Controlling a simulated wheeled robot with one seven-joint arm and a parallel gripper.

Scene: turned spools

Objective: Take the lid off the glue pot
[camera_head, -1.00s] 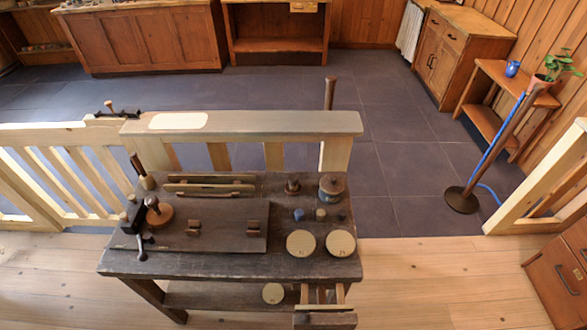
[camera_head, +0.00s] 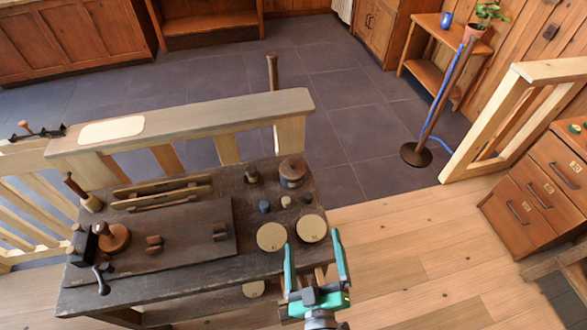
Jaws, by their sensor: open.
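The likely glue pot (camera_head: 292,178) is a squat dark round pot at the back right corner of the workbench. It has a brownish lid (camera_head: 292,167) sitting on top. My gripper (camera_head: 312,242) has teal fingers spread apart, with nothing seen between them. It is at the front right edge of the bench, near two pale round discs, well in front of the pot and apart from it.
The dark workbench (camera_head: 140,275) holds a smaller dark knobbed piece (camera_head: 252,176) left of the pot, several small pegs, and pale discs (camera_head: 271,237). A wooden railing (camera_head: 200,117) runs behind it.

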